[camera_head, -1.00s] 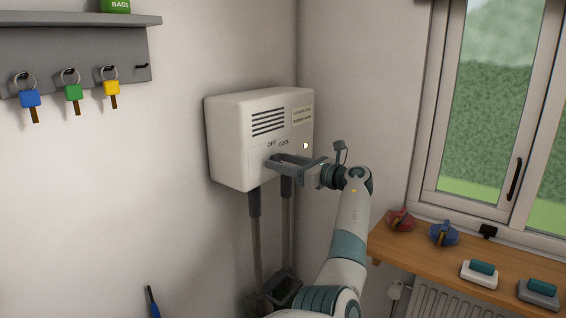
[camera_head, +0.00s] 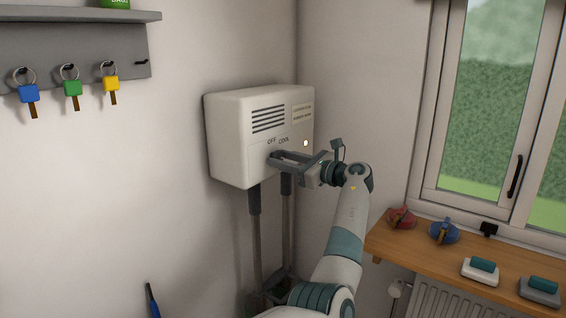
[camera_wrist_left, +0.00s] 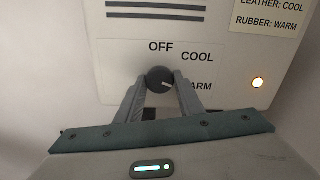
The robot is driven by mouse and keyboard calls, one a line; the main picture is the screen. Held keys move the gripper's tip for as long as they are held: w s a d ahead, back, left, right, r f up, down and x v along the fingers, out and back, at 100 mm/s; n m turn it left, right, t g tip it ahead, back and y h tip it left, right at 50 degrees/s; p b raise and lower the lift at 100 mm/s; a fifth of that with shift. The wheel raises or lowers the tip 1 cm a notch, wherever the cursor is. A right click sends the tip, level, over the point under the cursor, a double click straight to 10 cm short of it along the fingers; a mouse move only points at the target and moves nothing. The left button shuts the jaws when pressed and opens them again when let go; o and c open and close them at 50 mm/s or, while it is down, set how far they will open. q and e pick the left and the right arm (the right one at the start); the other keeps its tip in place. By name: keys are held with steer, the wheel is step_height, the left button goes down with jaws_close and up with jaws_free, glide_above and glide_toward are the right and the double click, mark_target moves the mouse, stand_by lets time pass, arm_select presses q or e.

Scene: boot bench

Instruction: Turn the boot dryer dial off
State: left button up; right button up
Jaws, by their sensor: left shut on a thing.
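The white boot dryer (camera_head: 228,140) hangs on the wall near the corner, with vent slots and the words OFF and COOL on its front. In the left wrist view its dark round dial (camera_wrist_left: 158,76) sits below OFF, with COOL and a partly covered WARM to its right. A pale mark on the dial points to the lower right, towards WARM. My left gripper (camera_head: 276,158) is shut on the dial, one finger on each side; its fingers also show in the left wrist view (camera_wrist_left: 158,90). In the head view the gripper mostly hides the dial. My right gripper is out of view.
A small light (camera_wrist_left: 257,82) glows on the dryer's front. Two tubes hang below the dryer. A wooden sill (camera_head: 406,250) under the window at right holds several small objects. Keys hang from a grey rack (camera_head: 120,48) at upper left.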

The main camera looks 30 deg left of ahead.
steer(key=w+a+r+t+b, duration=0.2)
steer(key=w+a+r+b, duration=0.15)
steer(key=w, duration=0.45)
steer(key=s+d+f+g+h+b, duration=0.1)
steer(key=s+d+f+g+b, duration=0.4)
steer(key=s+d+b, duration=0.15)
arm_select(q)
steer(key=shift+r+n+b, duration=0.1)
steer(key=shift+n+b, duration=0.9)
steer(key=shift+n, duration=9.9)
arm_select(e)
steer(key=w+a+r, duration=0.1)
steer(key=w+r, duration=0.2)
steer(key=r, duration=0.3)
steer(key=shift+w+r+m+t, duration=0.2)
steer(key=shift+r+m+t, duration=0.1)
arm_select(q)
steer(key=o, duration=1)
steer(key=shift+w, duration=0.1)
steer(key=shift+d, duration=0.1)
